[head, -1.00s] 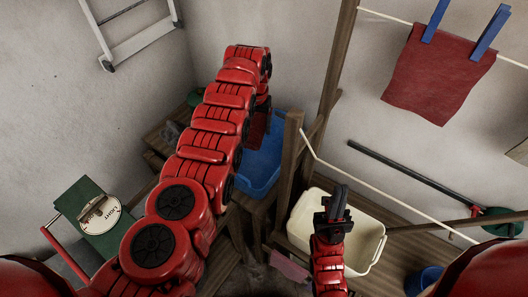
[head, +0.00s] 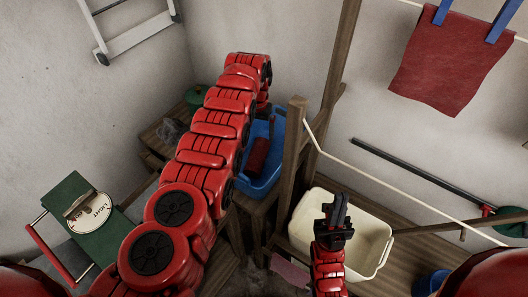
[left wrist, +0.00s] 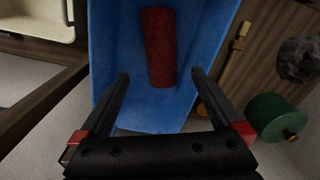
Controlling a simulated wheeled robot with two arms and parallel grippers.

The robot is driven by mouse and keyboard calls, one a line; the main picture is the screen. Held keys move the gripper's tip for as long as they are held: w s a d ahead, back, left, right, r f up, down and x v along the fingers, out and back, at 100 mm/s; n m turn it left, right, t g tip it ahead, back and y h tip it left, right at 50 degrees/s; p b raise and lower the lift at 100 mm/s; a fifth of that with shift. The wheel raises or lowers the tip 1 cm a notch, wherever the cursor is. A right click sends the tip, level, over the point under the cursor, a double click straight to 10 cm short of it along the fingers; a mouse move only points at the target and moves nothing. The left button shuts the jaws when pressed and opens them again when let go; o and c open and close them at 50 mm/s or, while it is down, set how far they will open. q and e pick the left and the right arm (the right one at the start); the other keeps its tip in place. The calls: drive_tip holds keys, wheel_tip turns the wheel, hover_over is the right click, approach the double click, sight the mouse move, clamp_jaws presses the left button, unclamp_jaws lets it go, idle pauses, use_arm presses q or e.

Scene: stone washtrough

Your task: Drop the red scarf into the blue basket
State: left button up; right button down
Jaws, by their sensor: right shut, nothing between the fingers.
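The red scarf (head: 257,156), a dark red roll, lies inside the blue basket (head: 268,183). In the left wrist view the scarf (left wrist: 158,45) rests on the floor of the basket (left wrist: 112,40), beyond my fingertips and apart from them. My left gripper (left wrist: 161,76) is open and empty above the basket; in the head view its fingers are mostly hidden by my arm. My right gripper (head: 337,208) is shut and empty, in front of the cream tub.
The cream tub (head: 372,232) stands right of the basket, with a wooden post (head: 292,160) between them. A red cloth (head: 450,62) hangs pegged on a line. A green scale (head: 85,215) stands at left. A green round object (left wrist: 276,117) is near the basket.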

use_arm(q)
wheel_tip(320, 180, up, 18)
drive_tip(key=p, duration=0.3)
drive_tip(key=shift+f+p, duration=0.25)
drive_tip(key=shift+p, duration=0.1)
drive_tip(key=shift+f, duration=0.1)
